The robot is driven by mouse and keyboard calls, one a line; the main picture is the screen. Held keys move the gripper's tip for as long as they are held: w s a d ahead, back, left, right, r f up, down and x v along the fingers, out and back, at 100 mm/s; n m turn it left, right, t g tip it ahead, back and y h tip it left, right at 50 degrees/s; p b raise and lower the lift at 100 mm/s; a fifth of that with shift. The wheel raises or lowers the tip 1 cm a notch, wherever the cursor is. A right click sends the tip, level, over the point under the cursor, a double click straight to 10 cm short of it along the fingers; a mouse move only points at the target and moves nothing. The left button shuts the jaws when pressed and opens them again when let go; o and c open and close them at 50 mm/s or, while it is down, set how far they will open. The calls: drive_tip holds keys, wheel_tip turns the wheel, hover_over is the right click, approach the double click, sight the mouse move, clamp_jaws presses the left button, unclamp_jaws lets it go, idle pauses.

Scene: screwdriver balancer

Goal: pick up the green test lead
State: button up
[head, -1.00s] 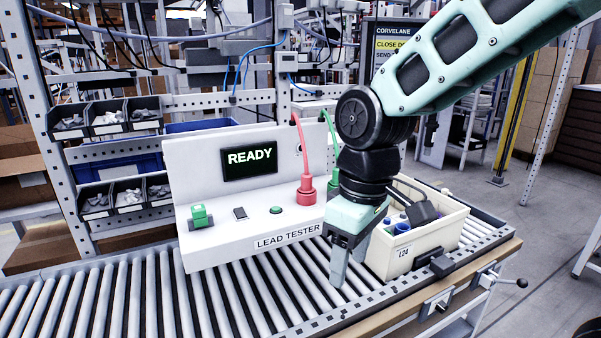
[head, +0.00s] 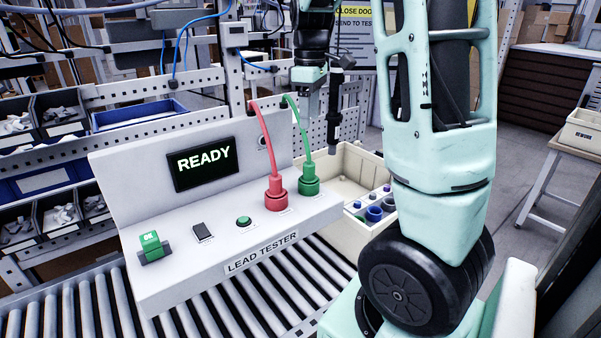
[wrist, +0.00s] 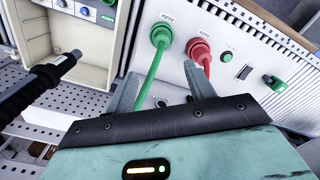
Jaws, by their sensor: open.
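The green test lead (head: 308,178) stands upright in the right socket of the white lead tester (head: 160,285), with its cable rising from the plug. In the wrist view the green lead (wrist: 161,36) lies ahead of my gripper (wrist: 160,80), and its cable runs back between the two spread fingers. My gripper (head: 310,115) is open and empty, behind and above the plug in the head view, not touching the plug. Whether a finger touches the cable I cannot tell. The red lead (head: 275,192) is plugged in just left of the green one; it also shows in the wrist view (wrist: 200,50).
A dark hanging screwdriver (head: 335,110) is close beside my gripper; it also shows in the wrist view (wrist: 40,85). A cream bin (head: 335,225) with blue-topped items stands right of the tester. The roller conveyor (head: 85,305) lies in front.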

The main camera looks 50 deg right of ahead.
sight(309, 163)
wheel_tip(309, 163, down, 9)
drive_tip(key=shift+r+p, duration=0.1)
drive_tip(key=shift+p, duration=0.85)
drive_tip(key=shift+s+a+f+p, duration=0.1)
drive_tip(key=shift+f+p, duration=0.5)
drive_tip(key=shift+f, duration=0.8)
drive_tip(key=shift+s+a+f+p, duration=0.1)
drive_tip(key=shift+f+p, duration=0.45)
drive_tip(key=shift+f, duration=0.8)
drive_tip(key=c, duration=1.1)
